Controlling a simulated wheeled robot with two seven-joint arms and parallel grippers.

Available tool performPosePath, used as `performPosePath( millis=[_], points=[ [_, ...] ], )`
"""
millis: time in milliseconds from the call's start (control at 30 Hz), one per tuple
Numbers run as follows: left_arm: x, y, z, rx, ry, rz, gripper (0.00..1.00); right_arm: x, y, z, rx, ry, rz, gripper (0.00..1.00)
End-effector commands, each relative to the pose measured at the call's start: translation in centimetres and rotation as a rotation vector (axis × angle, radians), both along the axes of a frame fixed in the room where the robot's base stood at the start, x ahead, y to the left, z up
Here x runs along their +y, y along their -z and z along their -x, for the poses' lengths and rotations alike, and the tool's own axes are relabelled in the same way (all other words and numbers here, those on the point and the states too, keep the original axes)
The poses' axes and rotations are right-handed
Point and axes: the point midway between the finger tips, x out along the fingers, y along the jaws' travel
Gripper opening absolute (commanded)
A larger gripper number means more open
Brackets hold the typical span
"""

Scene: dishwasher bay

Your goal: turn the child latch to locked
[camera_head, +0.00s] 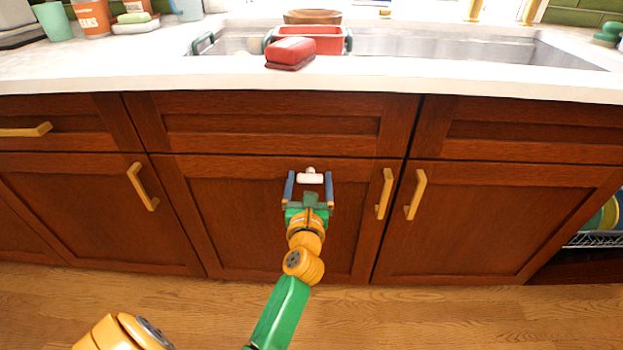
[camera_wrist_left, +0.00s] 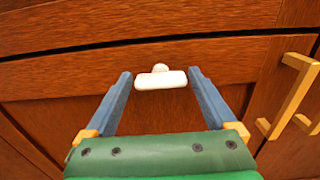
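The child latch (camera_head: 310,178) is a small white piece on the brown cabinet front, at the top of the middle door. It has a wide bar lying horizontal and a small round knob above it. It also shows in the left wrist view (camera_wrist_left: 161,79). My left gripper (camera_head: 310,181) points at the latch with its two blue fingers spread, one on each side of the bar. In the left wrist view the left gripper (camera_wrist_left: 160,80) is open, with gaps between the fingers and the bar. My right gripper is not in view.
Yellow handles sit on the doors to the right (camera_head: 384,194) and left (camera_head: 142,187) of the latch. The white counter (camera_head: 220,77) overhangs above, with a sink (camera_head: 450,45) and a red butter dish-like block (camera_head: 291,52). An open dish rack (camera_head: 595,239) stands at the far right.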

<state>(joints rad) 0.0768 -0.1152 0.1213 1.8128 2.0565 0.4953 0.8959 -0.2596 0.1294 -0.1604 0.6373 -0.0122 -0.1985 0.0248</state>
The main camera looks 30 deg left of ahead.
Motion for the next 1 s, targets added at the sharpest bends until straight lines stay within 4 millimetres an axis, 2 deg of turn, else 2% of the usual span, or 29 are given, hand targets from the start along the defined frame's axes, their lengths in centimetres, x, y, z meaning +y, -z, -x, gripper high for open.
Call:
performPosePath(
  millis=[33,233,567,767,1000],
  points=[
    [0.0,0.0,0.0,0.0,0.0,0.0,0.73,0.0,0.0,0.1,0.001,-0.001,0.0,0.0],
    [0.0,0.0,0.0,0.001,0.0,0.0,0.19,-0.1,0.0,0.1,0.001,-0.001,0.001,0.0],
    [0.0,-0.1,0.0,0.035,0.0,-0.051,0.19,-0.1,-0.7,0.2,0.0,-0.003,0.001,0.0],
    [0.0,-0.2,0.0,0.107,0.001,-0.168,0.19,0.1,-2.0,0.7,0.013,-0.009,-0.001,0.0],
    [0.0,-0.2,0.1,0.225,0.0,-0.358,0.19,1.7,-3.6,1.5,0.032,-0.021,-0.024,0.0]
  ],
)
